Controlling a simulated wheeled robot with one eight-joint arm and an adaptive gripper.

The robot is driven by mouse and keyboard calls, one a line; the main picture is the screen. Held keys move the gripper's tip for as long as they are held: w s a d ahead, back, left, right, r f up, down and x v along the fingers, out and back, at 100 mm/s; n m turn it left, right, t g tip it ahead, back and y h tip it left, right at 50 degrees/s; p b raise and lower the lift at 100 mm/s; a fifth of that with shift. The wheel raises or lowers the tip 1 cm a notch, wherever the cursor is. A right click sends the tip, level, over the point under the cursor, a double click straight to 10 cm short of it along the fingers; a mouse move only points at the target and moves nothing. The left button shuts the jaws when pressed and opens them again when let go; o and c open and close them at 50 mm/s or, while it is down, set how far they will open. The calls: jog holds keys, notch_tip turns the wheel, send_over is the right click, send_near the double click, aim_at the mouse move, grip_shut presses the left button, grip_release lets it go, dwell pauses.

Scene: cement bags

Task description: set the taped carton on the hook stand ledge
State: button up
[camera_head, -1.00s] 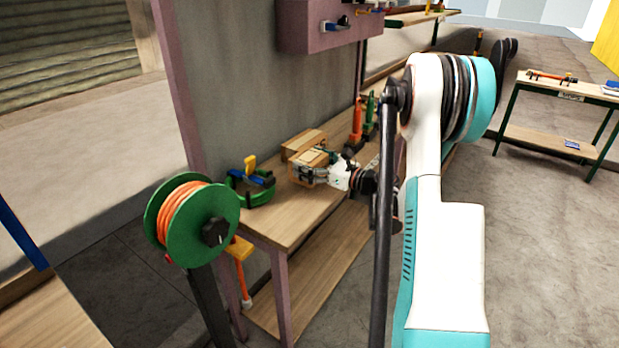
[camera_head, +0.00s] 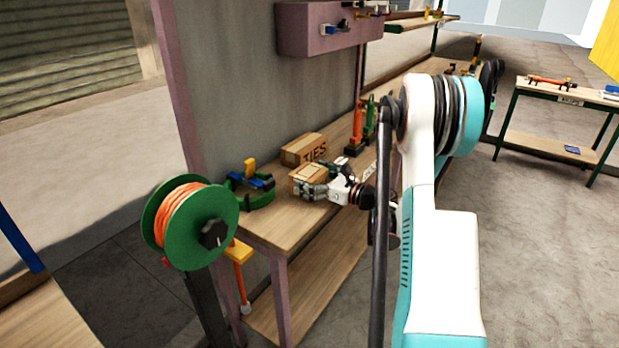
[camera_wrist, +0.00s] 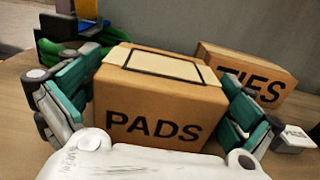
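A brown carton marked PADS (camera_wrist: 160,118) has a pale tape-like panel with a dark outline on top. In the head view it (camera_head: 306,176) is low over the wooden bench top (camera_head: 270,228); I cannot tell if its base touches. My gripper (camera_head: 318,190) has its fingers on the carton's left and right sides. In the wrist view the fingers of my gripper (camera_wrist: 163,85) appear to press its sides. The carton's lower front is hidden by my palm. I cannot tell surely which part is the hook stand ledge.
A second carton marked TIES (camera_head: 304,150) stands just behind; it also shows at right in the wrist view (camera_wrist: 243,78). A green clamp (camera_head: 256,197) lies left. Orange and green tools (camera_head: 363,125) stand behind. A green cable spool (camera_head: 190,222) is in front. A mauve box (camera_head: 325,28) hangs above.

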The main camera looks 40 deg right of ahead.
jog(key=shift+r, duration=0.1)
jog(key=shift+s+d, duration=0.15)
jog(key=shift+s, duration=0.05)
jog(key=p+v, duration=0.3)
jog(key=v, duration=0.8)
jog(key=shift+s+p, duration=0.3)
jog(key=shift+p, duration=0.05)
